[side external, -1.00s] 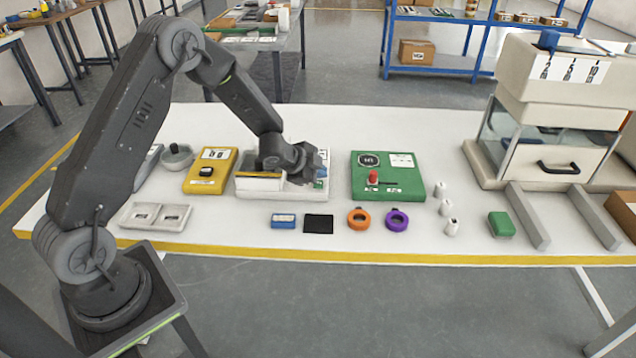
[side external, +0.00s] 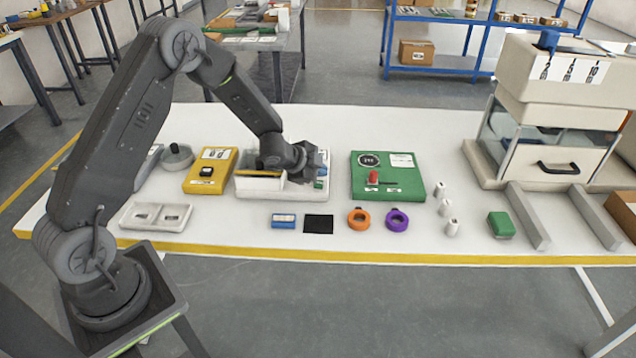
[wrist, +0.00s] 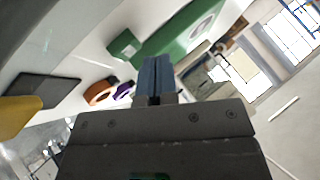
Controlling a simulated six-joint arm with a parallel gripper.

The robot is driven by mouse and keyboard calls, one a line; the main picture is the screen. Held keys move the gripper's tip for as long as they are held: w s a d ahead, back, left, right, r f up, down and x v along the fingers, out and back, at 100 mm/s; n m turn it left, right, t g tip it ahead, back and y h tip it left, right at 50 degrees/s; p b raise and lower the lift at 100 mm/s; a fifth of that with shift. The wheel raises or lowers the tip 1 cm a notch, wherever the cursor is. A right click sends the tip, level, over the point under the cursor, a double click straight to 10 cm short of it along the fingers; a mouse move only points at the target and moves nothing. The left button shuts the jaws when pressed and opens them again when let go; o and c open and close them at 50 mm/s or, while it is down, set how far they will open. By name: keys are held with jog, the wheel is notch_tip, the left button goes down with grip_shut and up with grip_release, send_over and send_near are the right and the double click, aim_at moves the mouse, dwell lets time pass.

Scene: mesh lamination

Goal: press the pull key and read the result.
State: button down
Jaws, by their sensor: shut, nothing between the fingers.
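My gripper (side external: 322,170) is low over the white device (side external: 265,192) left of the table's middle, its fingers pointing right. In the wrist view its blue fingers (wrist: 155,78) are together and empty. The arm's end hides much of the white device, so I cannot tell whether the fingers touch it. The green unit (side external: 415,190) stands to the right, apart from the gripper. It has a round dark display (side external: 369,160) with light characters too small to read surely, a white label, and a red knob (side external: 373,177). I cannot tell which part is the pull key.
A yellow unit (side external: 210,172) stands close left of the white device. In front lie a blue block (side external: 284,221), a black pad (side external: 319,224), an orange ring (side external: 358,219) and a purple ring (side external: 397,220). Small white cylinders (side external: 452,227) and a large cabinet (side external: 555,90) are right.

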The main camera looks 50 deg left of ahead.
aim_at(318, 191)
jog(key=shift+s+d+f+g, duration=0.15)
jog(key=shift+s+d+f, duration=0.2)
jog(key=shift+f, duration=0.15)
jog(key=shift+s+d+f+g, duration=0.15)
jog(key=shift+s+d+f, duration=0.15)
jog(key=shift+f, duration=0.2)
jog(key=shift+s+d+r, duration=0.15)
jog(key=shift+s+d, duration=0.1)
jog(key=shift+s, duration=0.1)
jog(key=shift+w+a+r, duration=0.15)
jog(key=shift+r, duration=2.5)
